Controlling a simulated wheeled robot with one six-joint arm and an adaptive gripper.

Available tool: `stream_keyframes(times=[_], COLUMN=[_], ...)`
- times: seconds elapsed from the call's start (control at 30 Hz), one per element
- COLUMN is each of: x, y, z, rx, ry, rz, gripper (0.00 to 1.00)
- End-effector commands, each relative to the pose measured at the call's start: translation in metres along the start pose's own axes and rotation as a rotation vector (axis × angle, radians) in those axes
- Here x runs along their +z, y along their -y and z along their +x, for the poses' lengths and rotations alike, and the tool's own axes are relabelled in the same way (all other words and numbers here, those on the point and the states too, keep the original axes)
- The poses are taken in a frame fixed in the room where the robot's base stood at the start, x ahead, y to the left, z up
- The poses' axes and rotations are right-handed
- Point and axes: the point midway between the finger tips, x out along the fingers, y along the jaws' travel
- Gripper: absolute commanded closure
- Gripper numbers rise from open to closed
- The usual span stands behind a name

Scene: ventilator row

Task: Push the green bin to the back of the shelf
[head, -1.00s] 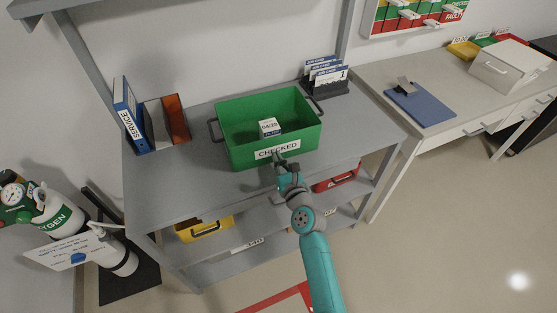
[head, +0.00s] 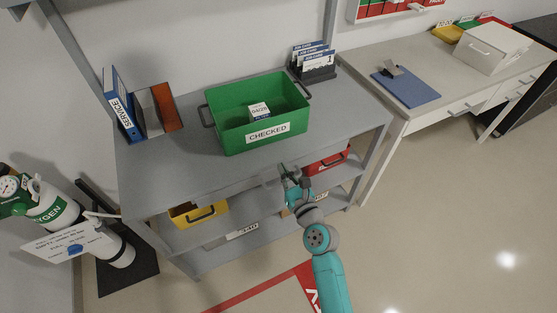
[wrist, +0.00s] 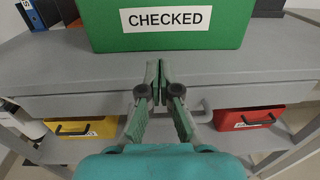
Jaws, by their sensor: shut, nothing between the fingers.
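The green bin (head: 235,141) sits upright on the top of the grey shelf unit (head: 170,165), with a CHECKED label on its front and a small labelled box (head: 259,112) inside. Bare shelf top shows in front of the bin. The bin's front wall also fills the top of the wrist view (wrist: 110,40). My gripper (head: 287,171) is shut and empty, at the shelf's front edge, apart from the bin. In the wrist view its closed fingertips (wrist: 158,68) point toward the bin's front, below the label. The bin's rear is hidden from the wrist view.
A blue SERVICE binder (head: 122,105) and other files stand left of the bin; a job card rack (head: 315,66) stands behind it at right. A yellow bin (head: 200,213) and a red bin (head: 328,160) sit below. An oxygen cylinder (head: 50,209) stands at left.

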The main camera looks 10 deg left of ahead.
Motion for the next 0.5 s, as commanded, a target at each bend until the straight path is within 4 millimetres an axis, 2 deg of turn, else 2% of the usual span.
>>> stream_keyframes(times=[0.2, 0.5], x=[-0.001, 0.0], y=[0.0, 0.0], z=[-0.018, -0.019], rx=[0.0, 0.0], ry=[-0.001, 0.0], rz=[0.002, 0.001], gripper=[1.0, 1.0])
